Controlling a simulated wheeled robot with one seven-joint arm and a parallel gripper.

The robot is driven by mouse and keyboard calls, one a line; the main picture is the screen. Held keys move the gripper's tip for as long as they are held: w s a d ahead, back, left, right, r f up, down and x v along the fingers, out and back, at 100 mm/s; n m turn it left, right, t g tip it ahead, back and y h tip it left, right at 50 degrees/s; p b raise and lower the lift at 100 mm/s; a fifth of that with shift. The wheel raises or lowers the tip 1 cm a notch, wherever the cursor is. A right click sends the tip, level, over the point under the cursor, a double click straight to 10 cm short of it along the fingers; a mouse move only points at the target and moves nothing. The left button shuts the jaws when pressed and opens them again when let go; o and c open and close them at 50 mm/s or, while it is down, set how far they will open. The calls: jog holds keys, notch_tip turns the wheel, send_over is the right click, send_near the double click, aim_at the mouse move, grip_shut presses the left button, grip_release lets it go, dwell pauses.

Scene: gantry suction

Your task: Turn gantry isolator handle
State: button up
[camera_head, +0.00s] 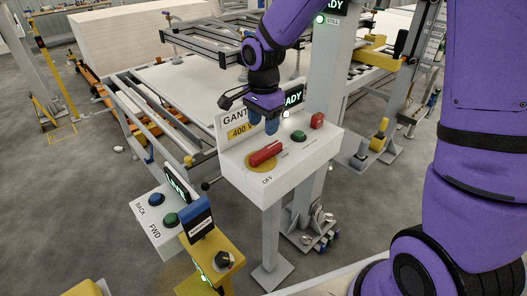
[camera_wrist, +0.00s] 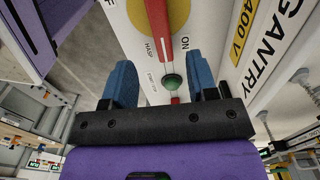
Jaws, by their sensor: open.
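The red isolator handle (camera_head: 266,152) lies on a round yellow plate (camera_head: 255,163) on the sloped top of the white gantry box (camera_head: 240,177). "OFF" is printed at its near end. In the wrist view the red handle (camera_wrist: 158,22) runs up the picture over the yellow plate, with "ON" and "HASP" printed beside it. My gripper (camera_head: 264,122) is above the box's back part, beyond the handle, pointing down. Its blue fingers are apart and empty; in the wrist view the gripper (camera_wrist: 163,85) has the green button (camera_wrist: 172,82) showing between the fingertips. The handle is not gripped.
The green button (camera_head: 298,136) and a red block (camera_head: 317,120) sit right of the handle on the box. A "GANTRY 400 V" sign (camera_head: 238,123) stands along its back left. A BACK/FWD button box (camera_head: 155,212) and yellow post (camera_head: 222,252) stand at front left.

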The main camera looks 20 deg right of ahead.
aim_at(263, 151)
notch_tip(263, 151, down, 10)
jog(key=shift+r, duration=0.1)
dwell(0.4)
grip_shut()
